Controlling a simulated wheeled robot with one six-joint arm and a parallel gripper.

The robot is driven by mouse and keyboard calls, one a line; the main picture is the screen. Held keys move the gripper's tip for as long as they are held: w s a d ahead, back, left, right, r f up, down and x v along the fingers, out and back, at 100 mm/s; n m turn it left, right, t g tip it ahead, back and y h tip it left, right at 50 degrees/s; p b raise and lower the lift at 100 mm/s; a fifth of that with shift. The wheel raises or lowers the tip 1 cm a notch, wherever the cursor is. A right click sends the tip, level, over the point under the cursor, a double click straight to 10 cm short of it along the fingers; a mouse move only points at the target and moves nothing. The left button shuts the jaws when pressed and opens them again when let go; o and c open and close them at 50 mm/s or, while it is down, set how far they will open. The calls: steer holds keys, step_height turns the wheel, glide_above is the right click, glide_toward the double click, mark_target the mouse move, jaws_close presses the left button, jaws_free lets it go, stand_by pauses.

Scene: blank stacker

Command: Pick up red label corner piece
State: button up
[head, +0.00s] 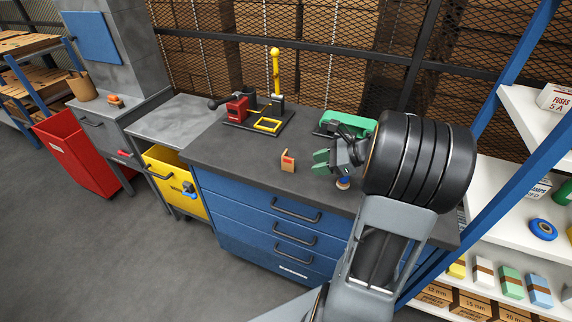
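The corner piece (288,161) is a small tan-orange upright angled block with a red label on its face. It stands on the dark top of the blue workbench (225,150), near the front edge. My gripper (320,162) is just right of it in the picture, apart from it. Its green fingertips look spread, with nothing seen between them. My wrist and arm cover the right part of the bench.
A clamp fixture (237,108) with a red block, yellow frame and yellow lever stands at the back left. A green tool (349,122) lies behind my gripper. A yellow bin (175,181) and white shelves (540,205) flank the bench.

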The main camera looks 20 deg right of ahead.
mark_target(293, 159)
steer(key=d+m, duration=0.1)
steer(key=w+d+m+t, duration=0.1)
steer(key=d+f+m+t, duration=0.1)
steer(key=d, duration=0.1)
steer(key=shift+w, duration=0.25)
steer(key=shift+t, duration=0.3)
steer(key=x, duration=0.6)
steer(key=shift+w+a, duration=0.15)
steer(key=shift+x, duration=3)
jaws_close()
